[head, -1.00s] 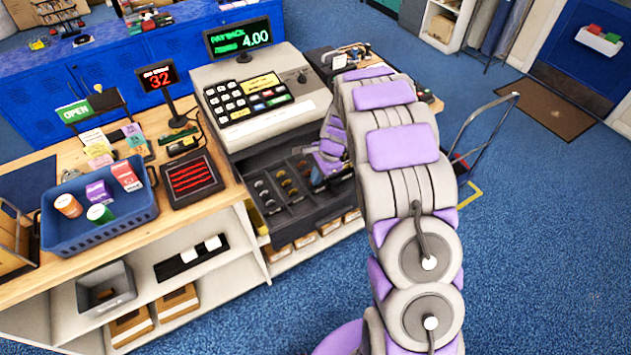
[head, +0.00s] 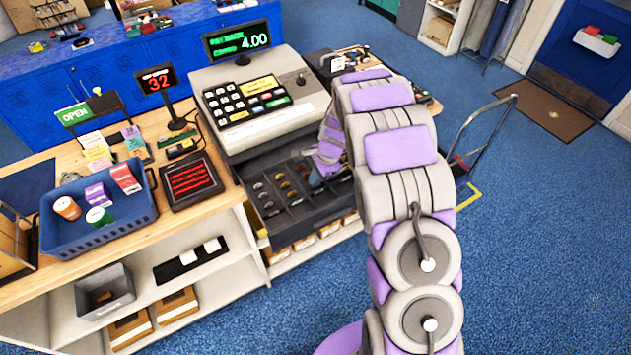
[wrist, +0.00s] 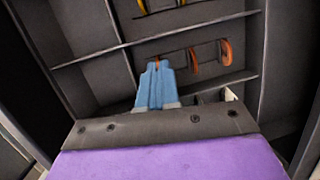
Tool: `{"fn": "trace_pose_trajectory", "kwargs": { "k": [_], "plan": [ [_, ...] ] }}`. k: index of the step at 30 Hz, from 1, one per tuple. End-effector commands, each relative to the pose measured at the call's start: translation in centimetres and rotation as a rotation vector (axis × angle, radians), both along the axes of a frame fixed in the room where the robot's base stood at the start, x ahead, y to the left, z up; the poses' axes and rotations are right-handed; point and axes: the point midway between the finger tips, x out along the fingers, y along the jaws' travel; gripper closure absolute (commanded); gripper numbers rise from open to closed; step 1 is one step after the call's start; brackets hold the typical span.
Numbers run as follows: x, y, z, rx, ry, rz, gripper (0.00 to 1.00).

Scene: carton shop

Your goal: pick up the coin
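The open till drawer (head: 318,205) holds coins in separate compartments. In the wrist view, copper coins (wrist: 226,52) stand on edge in one compartment, with another copper coin (wrist: 195,66) closer to my fingers. My gripper (wrist: 156,68) has its blue fingers together inside this compartment. A thin sliver of a copper coin (wrist: 157,63) shows between the fingertips, and most of it is hidden by them. In the head view, my arm and wrist hide the fingertips, and silver and gold coins (head: 283,186) lie left of the wrist.
Dark dividers (wrist: 118,48) and the drawer walls stand close around my fingers. The cash register (head: 260,105) rises behind the drawer. A blue basket (head: 105,225) with small goods stands on the counter at left.

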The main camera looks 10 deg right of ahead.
Motion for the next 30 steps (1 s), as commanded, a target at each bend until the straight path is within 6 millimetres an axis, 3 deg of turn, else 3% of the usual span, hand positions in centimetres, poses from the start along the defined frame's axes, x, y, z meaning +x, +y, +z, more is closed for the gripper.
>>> {"fn": "trace_pose_trajectory", "kwargs": {
  "k": [8,21,30],
  "plan": [
    [-0.2,0.1,2.1,0.003,0.0,0.001,1.0],
    [0.0,-0.3,9.6,0.002,-0.001,0.0,1.0],
    [0.0,-0.3,10.0,0.003,0.001,0.0,1.0]
  ]
}}
